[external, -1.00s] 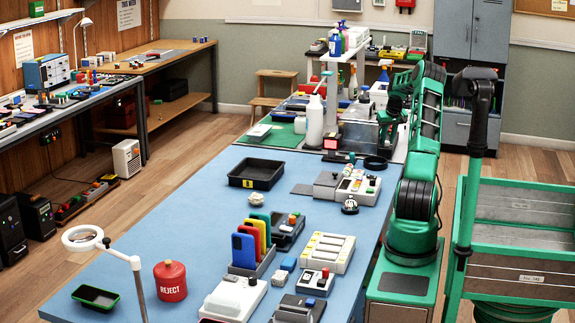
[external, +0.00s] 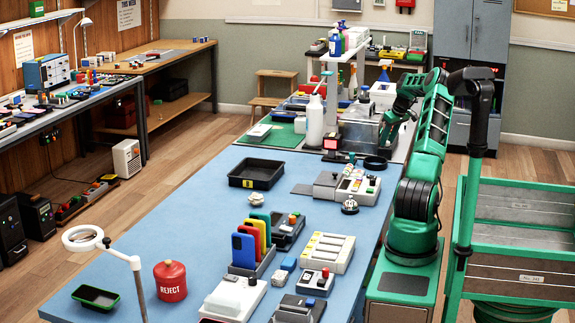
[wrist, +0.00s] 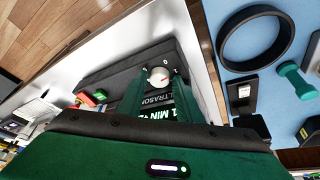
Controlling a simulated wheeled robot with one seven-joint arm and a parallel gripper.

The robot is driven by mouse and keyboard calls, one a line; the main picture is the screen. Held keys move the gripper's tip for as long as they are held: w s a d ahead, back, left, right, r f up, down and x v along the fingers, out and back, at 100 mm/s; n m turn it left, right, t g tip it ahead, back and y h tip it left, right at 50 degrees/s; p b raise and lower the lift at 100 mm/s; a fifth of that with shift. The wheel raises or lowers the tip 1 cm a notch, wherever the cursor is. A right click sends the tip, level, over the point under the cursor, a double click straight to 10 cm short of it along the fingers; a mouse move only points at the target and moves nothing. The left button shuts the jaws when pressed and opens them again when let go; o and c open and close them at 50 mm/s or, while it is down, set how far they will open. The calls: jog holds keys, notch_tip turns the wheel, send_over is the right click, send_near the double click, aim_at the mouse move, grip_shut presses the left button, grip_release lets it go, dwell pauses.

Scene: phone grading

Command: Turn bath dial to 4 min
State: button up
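The ultrasonic bath is a grey box (external: 357,133) on the far part of the bench in the external view. In the wrist view its dark front panel (wrist: 118,77) carries a white round dial (wrist: 159,76) with a small red mark. Lettering beside the dial reads in part "ULTRASON" and "1 MIN"; the rest of the scale is hidden or too small to read. My gripper (wrist: 161,88) points at the panel, its green fingers apart with the dial showing between their tips. I cannot tell whether they touch it. In the external view my gripper (external: 384,134) is at the bath's right side.
A black ring (wrist: 283,58) and a teal dumbbell-shaped thing (wrist: 293,80) lie beside the bath in the wrist view. A white bottle (external: 315,122) stands left of the bath. A black tray (external: 256,174) and a clear stretch of blue bench (external: 190,220) lie nearer the camera.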

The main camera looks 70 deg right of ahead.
jog(key=shift+s+d+n, duration=0.1)
jog(key=shift+n, duration=0.6)
jog(key=d+v, duration=0.1)
jog(key=v, duration=1)
jog(key=w+a+r+g, duration=0.1)
jog(key=w+a, duration=0.4)
jog(key=a, duration=0.4)
jog(key=w+a+r+g+y, duration=0.1)
jog(key=w+a, duration=0.4)
jog(key=a, duration=0.4)
jog(key=w+a+r+n+g, duration=0.1)
jog(key=w+a, duration=0.4)
jog(key=a, duration=0.4)
jog(key=shift+w+a+r+y, duration=0.2)
jog(key=shift+w+a+y, duration=0.1)
jog(key=shift+w, duration=0.1)
